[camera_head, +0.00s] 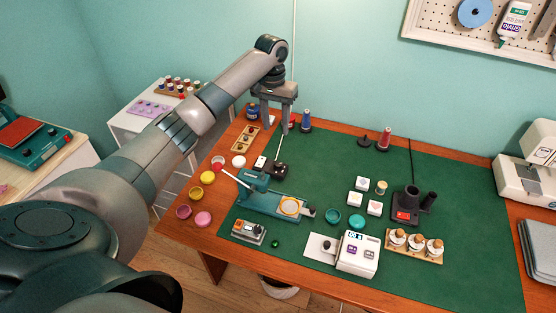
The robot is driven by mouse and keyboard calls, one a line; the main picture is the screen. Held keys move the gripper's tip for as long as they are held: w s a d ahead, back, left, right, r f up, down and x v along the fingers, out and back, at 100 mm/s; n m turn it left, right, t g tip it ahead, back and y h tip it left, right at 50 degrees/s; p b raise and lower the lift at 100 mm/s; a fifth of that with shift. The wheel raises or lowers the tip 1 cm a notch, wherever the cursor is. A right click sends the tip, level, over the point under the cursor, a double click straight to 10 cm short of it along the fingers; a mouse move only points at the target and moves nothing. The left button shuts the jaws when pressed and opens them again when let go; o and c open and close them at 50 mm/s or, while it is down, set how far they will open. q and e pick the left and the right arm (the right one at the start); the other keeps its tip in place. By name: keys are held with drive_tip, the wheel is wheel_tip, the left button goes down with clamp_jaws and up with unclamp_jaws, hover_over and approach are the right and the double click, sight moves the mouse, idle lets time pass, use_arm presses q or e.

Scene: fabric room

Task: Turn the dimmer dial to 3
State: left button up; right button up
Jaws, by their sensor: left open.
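I cannot tell for sure which device is the dimmer dial, and no numbers on a dial are readable. A small black knob (326,245) shows on a white plate (315,254) near the front of the green mat. Another small white-and-black unit (260,163) sits near the mat's back left, beside a black piece (280,169). My left gripper (276,122) is open and empty, pointing down above the table's back left. It is behind and above the white-and-black unit, apart from it. My right gripper is out of view.
A teal press-like device (270,203) lies on the green mat (450,200). A white box with a display (357,254) stands beside the white plate. Spools (384,138), corked jars (415,244) and a black holder (408,205) stand around. The mat's right part is clear.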

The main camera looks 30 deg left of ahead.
sight(278, 164)
use_arm(q)
drive_tip(key=f+p, duration=0.1)
drive_tip(key=f, duration=0.4)
drive_tip(key=f+p, duration=0.1)
drive_tip(key=f, duration=0.4)
drive_tip(key=f+p, duration=0.1)
drive_tip(key=f, duration=0.5)
drive_tip(key=shift+d+f, duration=0.1)
drive_tip(key=shift+d, duration=0.25)
clamp_jaws()
